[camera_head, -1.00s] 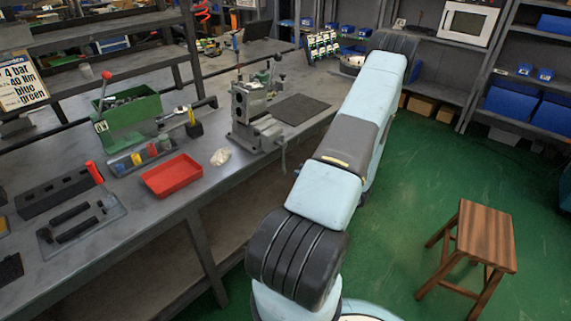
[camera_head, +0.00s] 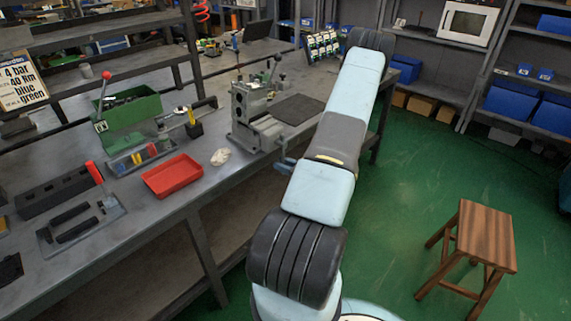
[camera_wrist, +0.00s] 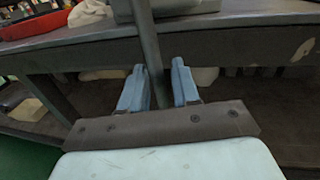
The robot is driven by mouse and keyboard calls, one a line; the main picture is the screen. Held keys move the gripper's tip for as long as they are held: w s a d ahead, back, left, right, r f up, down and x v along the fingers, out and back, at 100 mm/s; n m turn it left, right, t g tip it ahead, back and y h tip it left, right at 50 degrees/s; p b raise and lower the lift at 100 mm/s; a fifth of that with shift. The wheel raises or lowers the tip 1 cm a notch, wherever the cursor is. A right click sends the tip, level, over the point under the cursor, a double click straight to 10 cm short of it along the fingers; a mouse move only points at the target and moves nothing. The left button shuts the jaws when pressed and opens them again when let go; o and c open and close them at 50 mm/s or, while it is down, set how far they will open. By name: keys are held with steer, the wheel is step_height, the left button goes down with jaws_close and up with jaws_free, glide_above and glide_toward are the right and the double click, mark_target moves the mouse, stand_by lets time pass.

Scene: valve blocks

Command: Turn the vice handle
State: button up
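The grey vice (camera_head: 266,132) stands at the front edge of the workbench in the head view. Its handle (camera_wrist: 149,45) is a grey bar that runs down from the top of the wrist view. My gripper (camera_wrist: 160,88) has its two blue fingers apart, one on each side of the bar. Narrow gaps show between the bar and the fingers, so it is around the handle but not clearly touching it. In the head view my gripper (camera_head: 286,165) shows small and partly hidden by my arm, just below the vice at the bench edge.
The workbench (camera_head: 195,205) runs along the left, with a red tray (camera_head: 172,176), a crumpled pale rag (camera_head: 220,157) and a green box (camera_head: 130,118) on it. A wooden stool (camera_head: 486,235) stands on the green floor at right. The floor between is clear.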

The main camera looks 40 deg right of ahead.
jaws_close()
